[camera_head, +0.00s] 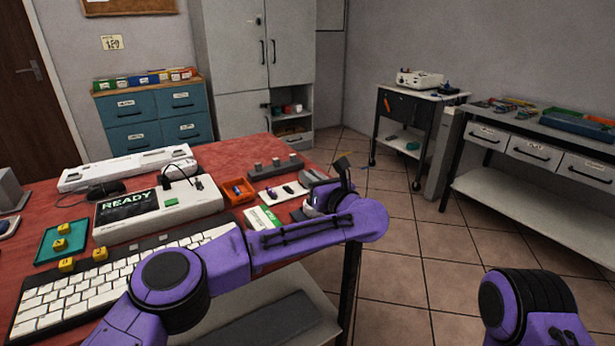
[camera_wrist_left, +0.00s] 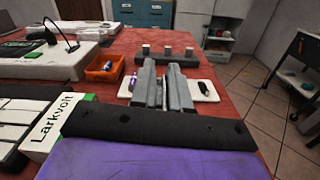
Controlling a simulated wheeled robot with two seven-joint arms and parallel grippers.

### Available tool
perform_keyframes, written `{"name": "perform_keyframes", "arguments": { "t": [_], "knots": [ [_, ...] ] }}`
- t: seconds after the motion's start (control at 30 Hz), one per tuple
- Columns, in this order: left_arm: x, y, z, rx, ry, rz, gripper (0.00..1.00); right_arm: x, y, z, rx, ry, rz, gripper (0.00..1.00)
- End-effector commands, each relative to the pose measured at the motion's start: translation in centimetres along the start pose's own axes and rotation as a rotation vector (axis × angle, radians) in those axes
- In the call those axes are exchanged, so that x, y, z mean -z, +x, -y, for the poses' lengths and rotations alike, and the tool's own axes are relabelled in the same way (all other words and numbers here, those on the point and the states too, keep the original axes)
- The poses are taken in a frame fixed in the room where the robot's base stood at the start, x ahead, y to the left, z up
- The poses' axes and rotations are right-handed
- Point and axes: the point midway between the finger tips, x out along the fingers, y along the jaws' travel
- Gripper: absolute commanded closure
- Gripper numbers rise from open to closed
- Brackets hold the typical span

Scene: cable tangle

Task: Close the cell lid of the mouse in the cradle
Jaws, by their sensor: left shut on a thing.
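My left gripper (camera_head: 312,178) reaches in over the right part of the table. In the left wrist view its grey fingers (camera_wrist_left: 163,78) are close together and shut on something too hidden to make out. Just beyond the fingers lies a white tray (camera_wrist_left: 209,91), also in the head view (camera_head: 285,195), with a small purple piece (camera_wrist_left: 133,82) and a black piece (camera_wrist_left: 203,88). A rounded white thing (camera_head: 180,161), perhaps a mouse, is behind the READY box (camera_head: 150,208). I cannot clearly make out a cradle or a cell lid. My right gripper is not in view.
An orange bin (camera_head: 238,190) and a grey block with knobs (camera_head: 275,170) stand near the tray. A Larkvolt box (camera_wrist_left: 60,122) is close at left of my gripper. The keyboard (camera_head: 75,295) and green tray (camera_head: 60,243) fill the front left. Open floor lies to the right.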

Motion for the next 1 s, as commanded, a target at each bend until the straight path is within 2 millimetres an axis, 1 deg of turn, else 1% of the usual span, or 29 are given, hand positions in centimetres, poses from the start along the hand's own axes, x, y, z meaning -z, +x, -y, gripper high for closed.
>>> {"name": "perform_keyframes", "arguments": {
  "t": [0.2, 0.4, 0.6, 0.97, 1.0],
  "knots": [
    [-0.1, -0.1, 0.8, 0.001, 0.136, 0.0, 1.0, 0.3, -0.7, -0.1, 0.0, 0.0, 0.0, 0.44],
    [0.0, 0.0, 1.3, 0.001, 0.214, -0.001, 1.0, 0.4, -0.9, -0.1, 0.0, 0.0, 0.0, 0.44],
    [0.1, -0.1, 1.5, 0.001, 0.249, -0.002, 1.0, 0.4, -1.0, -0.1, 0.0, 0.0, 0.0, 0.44],
    [0.1, -0.1, 1.6, 0.002, 0.253, -0.002, 1.0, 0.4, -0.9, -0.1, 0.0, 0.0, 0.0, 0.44],
    [0.1, -0.1, 1.6, 0.002, 0.253, -0.002, 0.81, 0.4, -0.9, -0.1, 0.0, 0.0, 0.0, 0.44]
  ]
}}
